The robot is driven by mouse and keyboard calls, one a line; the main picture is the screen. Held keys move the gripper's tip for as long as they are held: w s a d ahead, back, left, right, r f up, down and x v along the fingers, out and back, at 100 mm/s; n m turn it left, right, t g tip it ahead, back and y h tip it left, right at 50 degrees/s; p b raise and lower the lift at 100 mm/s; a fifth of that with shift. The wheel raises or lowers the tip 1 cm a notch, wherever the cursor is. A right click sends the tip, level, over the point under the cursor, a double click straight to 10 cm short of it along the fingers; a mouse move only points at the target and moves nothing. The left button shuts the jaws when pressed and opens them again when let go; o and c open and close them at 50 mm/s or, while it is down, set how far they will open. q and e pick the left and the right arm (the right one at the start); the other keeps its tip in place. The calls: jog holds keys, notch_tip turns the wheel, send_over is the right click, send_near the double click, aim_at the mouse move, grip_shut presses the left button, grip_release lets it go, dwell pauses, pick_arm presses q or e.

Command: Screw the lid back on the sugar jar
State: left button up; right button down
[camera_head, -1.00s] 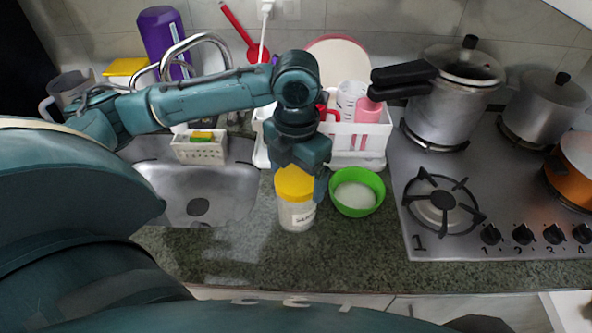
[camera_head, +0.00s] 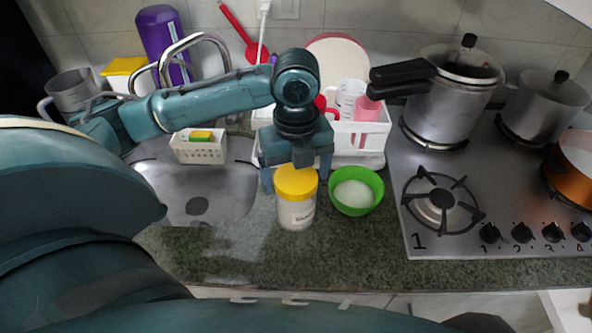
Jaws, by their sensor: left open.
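Contact between fingers and lid cannot be seen. A green bowl (camera_head: 341,208) with white sugar stands close to the right of the jar. My right gripper is not in view.
A white dish rack (camera_head: 371,162) with cups stands behind the jar. The sink (camera_head: 232,180) lies to the left and the stove (camera_head: 412,240) to the right. The counter in front of the jar (camera_head: 300,262) is clear.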

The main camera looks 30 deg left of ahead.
pick_arm(q)
jog(key=n, duration=0.8)
jog(key=shift+n, duration=0.4)
jog(key=shift+w, duration=0.1)
jog(key=shift+c, duration=0.4)
jog(key=c, duration=0.8)
jog(key=m, duration=0.6)
jog(key=shift+m, duration=0.4)
jog(key=shift+c, duration=0.2)
jog(key=shift+m, duration=1.2)
